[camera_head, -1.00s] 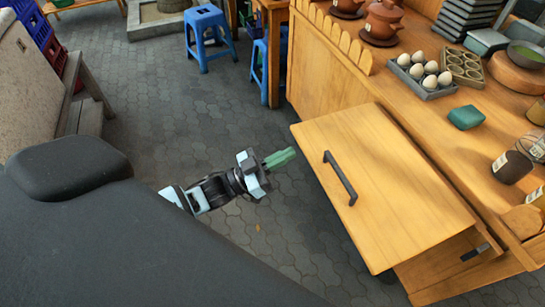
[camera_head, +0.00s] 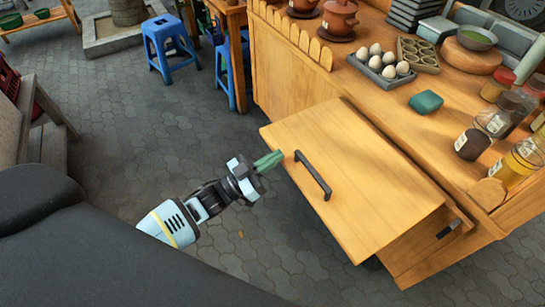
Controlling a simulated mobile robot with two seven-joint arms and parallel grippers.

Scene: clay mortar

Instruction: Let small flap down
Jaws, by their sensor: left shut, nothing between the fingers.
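The small flap (camera_head: 350,185) is a wooden panel on the front of the wooden stall counter (camera_head: 385,110). It stands raised, sticking out from the counter, with a dark bar handle (camera_head: 313,176) near its outer edge. A dark bracket (camera_head: 448,229) shows beneath its right end. My left gripper (camera_head: 268,161), with green fingers, is shut and empty. My right gripper is not in view.
The counter bears an egg tray (camera_head: 381,68), a teal packet (camera_head: 426,102), clay pots (camera_head: 339,20) and several jars (camera_head: 476,140). Blue stools (camera_head: 170,48) stand at the upper left. Grey paving (camera_head: 140,135) is open left of the flap.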

